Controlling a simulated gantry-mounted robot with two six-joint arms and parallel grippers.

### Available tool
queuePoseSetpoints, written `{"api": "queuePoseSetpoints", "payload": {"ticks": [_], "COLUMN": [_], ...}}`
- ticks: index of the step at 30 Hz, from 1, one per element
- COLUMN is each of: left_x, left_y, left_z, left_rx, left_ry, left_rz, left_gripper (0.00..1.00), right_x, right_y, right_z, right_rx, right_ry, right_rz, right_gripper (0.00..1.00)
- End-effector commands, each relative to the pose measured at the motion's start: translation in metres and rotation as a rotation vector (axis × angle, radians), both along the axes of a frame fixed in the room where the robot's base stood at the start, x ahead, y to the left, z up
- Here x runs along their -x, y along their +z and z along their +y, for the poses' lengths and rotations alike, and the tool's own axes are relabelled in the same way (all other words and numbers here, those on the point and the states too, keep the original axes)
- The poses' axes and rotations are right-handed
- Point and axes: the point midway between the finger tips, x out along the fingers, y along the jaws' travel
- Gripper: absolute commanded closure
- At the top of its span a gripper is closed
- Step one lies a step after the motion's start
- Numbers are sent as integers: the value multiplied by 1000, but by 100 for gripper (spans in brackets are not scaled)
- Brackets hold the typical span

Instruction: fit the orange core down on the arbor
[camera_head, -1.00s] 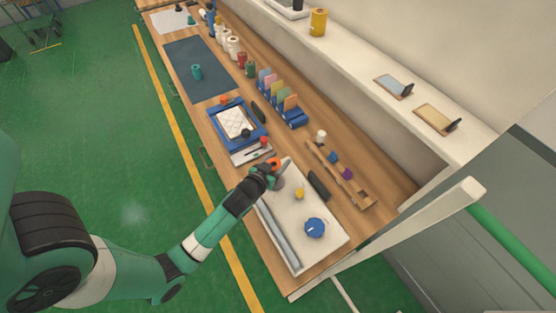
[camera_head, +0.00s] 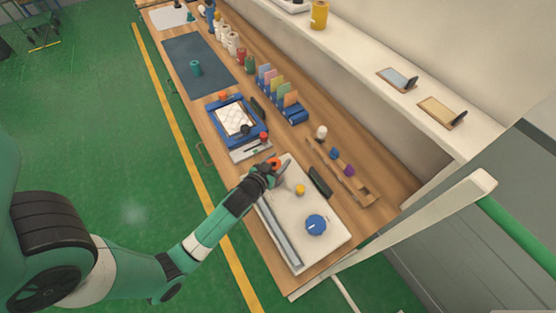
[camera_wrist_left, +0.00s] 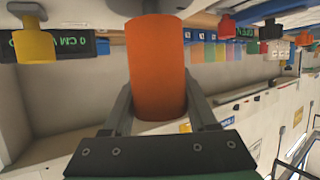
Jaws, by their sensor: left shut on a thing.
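My left gripper (camera_head: 274,165) is shut on the orange core (camera_wrist_left: 157,65), which stands between its two fingers in the left wrist view. In the head view only a small orange part of the core (camera_head: 275,161) shows past the fingers, over the far left corner of the white board. The wrist view is upside down. There a dark grey post (camera_wrist_left: 150,5), apparently the arbor, meets the core's lower end at the top edge. I cannot tell how far the core is down on it. My right gripper is not in view.
The white board (camera_head: 335,242) carries a blue knob (camera_head: 316,225) and a small yellow piece (camera_head: 300,189). A black bar (camera_head: 320,182) and a wooden rack (camera_head: 360,185) lie to the right. A blue-framed tray (camera_head: 215,107) stands beyond the gripper.

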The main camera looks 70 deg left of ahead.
Motion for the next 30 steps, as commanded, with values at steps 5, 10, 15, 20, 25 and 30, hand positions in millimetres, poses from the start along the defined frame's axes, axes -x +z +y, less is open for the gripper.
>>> {"api": "queuePoseSetpoints", "payload": {"ticks": [5,10,15,20,25,30], "left_x": [0,0,0,0,0,0], "left_y": [-6,-10,-14,-18,-17,-17], "left_z": [0,0,0,0,0,0], "left_rx": [-1,-1,-1,-1,-1,0], "left_ry": [0,0,0,0,0,0], "left_rz": [-1,-1,-1,-1,-1,0], "left_gripper": [97,97,97,97,17,7], "right_x": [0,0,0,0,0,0], "right_y": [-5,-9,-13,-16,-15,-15], "right_z": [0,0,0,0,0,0], "right_rx": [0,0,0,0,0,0], "right_ry": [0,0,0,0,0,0], "right_rz": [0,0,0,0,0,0], "right_gripper": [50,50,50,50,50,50]}}
